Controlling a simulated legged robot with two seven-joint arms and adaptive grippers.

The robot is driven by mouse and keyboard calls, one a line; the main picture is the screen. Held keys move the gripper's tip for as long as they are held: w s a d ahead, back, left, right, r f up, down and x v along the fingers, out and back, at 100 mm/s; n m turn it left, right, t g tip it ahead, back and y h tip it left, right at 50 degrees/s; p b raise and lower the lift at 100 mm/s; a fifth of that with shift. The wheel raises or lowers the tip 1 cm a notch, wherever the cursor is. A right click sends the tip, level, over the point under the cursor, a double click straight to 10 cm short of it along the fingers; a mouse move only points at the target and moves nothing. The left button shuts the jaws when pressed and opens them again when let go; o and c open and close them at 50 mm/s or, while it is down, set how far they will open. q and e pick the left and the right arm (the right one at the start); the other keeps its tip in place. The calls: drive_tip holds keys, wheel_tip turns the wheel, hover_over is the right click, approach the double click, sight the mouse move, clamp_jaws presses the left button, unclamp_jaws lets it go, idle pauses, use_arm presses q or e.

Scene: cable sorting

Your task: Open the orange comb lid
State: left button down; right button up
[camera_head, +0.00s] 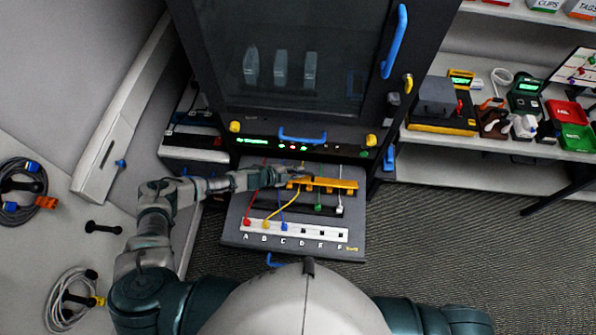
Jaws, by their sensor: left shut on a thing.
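The orange comb lid (335,185) is a long orange bar above a dark strip on the pulled-out grey tray (240,236) under the cabinet. My left gripper (291,177) reaches in from the left and is shut on the lid's left end, hiding part of it. I cannot tell how far the lid is tilted. Red, yellow and blue cables run from the lid area to a white strip (290,231) with slots A to F. Green (318,208) and white (340,209) plugs hang at the dark strip. My right gripper is not in view.
A dark glass-door cabinet (290,60) with blue handles stands behind the tray. A blue handle (302,136) sits just above the lid. Shelves with tools and bins (573,137) are at the right. Floor right of the tray is clear.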

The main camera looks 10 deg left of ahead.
use_arm(q)
drive_tip(key=c, duration=1.4)
unclamp_jaws()
drive_tip(key=shift+c, duration=0.2)
drive_tip(key=v, duration=1.2)
drive_tip(key=shift+f, duration=0.2)
